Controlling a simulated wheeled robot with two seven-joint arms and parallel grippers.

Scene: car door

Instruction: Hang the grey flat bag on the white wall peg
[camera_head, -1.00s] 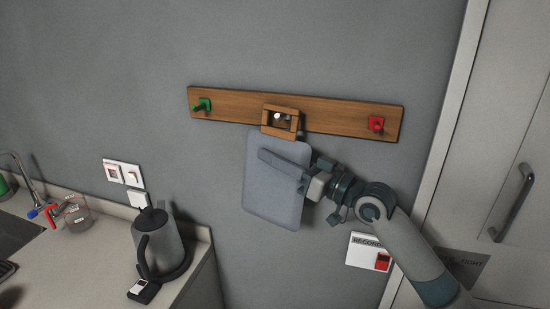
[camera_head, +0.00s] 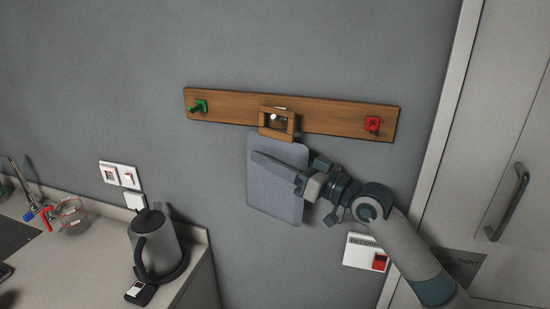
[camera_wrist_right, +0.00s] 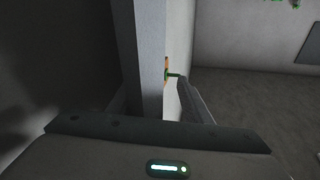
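The grey flat bag (camera_head: 277,200) with its brown frame-like handle (camera_head: 264,126) is upright against the wall, below the middle of the wooden rail. The white peg (camera_head: 275,118) shows inside the handle's opening; I cannot tell for sure how far it passes through. My right gripper (camera_head: 298,181) is at the bag's right side, with a long grey finger lying across the bag's front; it looks shut on the bag. In the right wrist view the grey slab (camera_wrist_right: 146,55) seems to be the bag seen edge-on. My left gripper is not in view.
The wooden rail (camera_head: 345,117) carries a green peg (camera_head: 200,106) at left and a red peg (camera_head: 372,125) at right. A kettle (camera_head: 154,245) stands on the counter at lower left. A door handle (camera_head: 508,203) is at far right.

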